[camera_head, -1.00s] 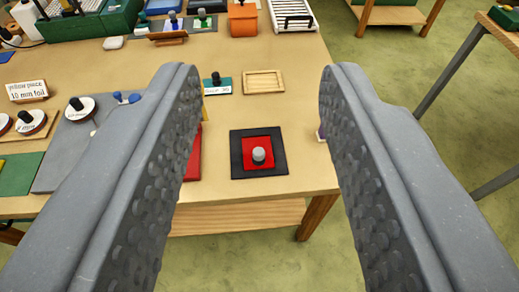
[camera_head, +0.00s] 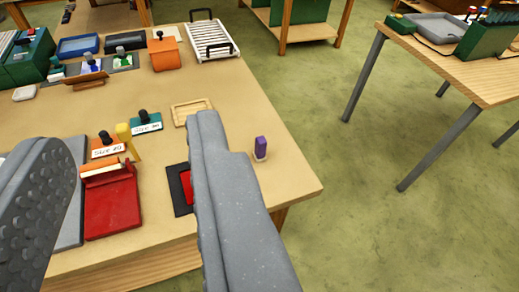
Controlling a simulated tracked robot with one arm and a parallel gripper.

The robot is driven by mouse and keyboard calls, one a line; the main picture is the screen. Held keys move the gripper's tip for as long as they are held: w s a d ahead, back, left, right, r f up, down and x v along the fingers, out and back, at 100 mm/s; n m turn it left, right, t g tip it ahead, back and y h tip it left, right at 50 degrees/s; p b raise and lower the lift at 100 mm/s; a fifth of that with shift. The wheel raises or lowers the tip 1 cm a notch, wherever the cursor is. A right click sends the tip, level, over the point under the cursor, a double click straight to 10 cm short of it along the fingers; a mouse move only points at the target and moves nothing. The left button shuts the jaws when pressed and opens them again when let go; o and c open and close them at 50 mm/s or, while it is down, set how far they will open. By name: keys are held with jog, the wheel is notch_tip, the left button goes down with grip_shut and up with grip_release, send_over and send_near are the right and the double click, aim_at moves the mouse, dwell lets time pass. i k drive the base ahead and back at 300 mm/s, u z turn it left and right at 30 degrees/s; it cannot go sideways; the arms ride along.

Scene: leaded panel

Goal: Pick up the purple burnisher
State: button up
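The purple burnisher (camera_head: 261,147) stands upright near the right edge of the wooden table (camera_head: 290,180), with a pale lower end. My gripper (camera_head: 132,140) is open with nothing held between its two grey fingers. The burnisher is outside the fingers, just right of the right finger in the picture, and looks apart from it. The right finger covers much of a black-bordered red square (camera_head: 178,190).
Left of the burnisher are a small wooden tray (camera_head: 190,108), a green labelled block (camera_head: 146,123), an orange labelled block (camera_head: 106,146), a yellow piece (camera_head: 128,140) and a red holder (camera_head: 112,205). Bare tabletop surrounds the burnisher. Another table (camera_head: 470,75) stands at right.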

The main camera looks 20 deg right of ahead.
aim_at(260, 154)
jog(key=z, duration=0.4)
jog(key=i, duration=0.85)
